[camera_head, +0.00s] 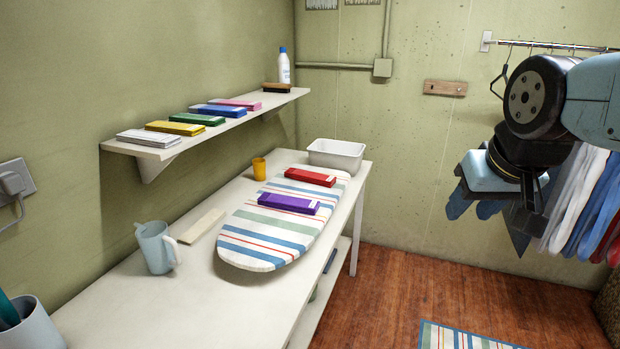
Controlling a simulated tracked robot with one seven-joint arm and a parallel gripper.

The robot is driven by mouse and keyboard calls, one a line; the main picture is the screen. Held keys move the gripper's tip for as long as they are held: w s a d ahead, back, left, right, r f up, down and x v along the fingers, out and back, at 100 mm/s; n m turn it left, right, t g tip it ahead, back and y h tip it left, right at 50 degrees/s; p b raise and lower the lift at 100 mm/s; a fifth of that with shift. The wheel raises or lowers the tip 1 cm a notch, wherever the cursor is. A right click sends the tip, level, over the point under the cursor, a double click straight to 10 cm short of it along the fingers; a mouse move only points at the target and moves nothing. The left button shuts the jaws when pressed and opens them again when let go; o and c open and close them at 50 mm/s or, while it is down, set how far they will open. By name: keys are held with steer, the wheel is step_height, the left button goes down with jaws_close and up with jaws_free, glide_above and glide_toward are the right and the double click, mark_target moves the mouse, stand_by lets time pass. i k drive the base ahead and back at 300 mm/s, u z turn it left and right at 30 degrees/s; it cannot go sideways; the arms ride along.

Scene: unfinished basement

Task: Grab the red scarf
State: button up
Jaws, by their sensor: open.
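A folded red scarf (310,176), a flat bundle with a pale end, lies on the striped ironing board (250,243), toward its far end. A folded purple bundle (288,203) lies nearer on the same board, apart from the red one. My gripper (492,213) is at the right, in front of the hanging cloths and well away from the red scarf. It points downward with its jaws open, and I see nothing between them. My arm hides part of the hanging cloths.
A white bin (336,154), orange cup (259,168) and light blue jug (155,247) stand on the table (120,300) around the board. A wall shelf (160,152) with several folded bundles overhangs the left. White, blue and red cloths (583,200) hang right. Open floor lies between.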

mark_target(308, 176)
steer(key=z, duration=0.05)
steer(key=i, duration=1)
steer(key=u, duration=0.05)
